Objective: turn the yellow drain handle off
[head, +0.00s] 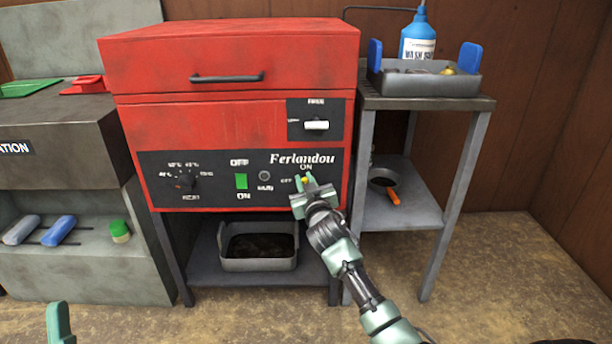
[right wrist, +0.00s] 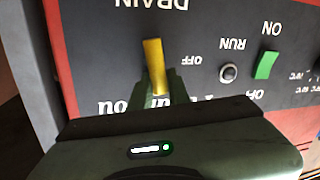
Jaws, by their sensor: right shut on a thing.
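The yellow drain handle (right wrist: 154,65) is on the black control panel (head: 225,178) of the red machine, beneath the word ON. In the right wrist view, which shows the panel upside down, the handle is nearly upright and the OFF label lies to its right. My right gripper (head: 306,183) is at the panel, its jaws shut on the handle (head: 305,180). The fingers hide part of the handle. Only a green piece of my left gripper (head: 59,322) shows at the lower left edge; its jaws cannot be made out.
A green switch (head: 241,181) and a round run button (head: 264,176) sit left of the handle. Below the machine is a grey tray (head: 259,262). A metal stand (head: 478,150) with a blue bottle (head: 418,40) is close on the right.

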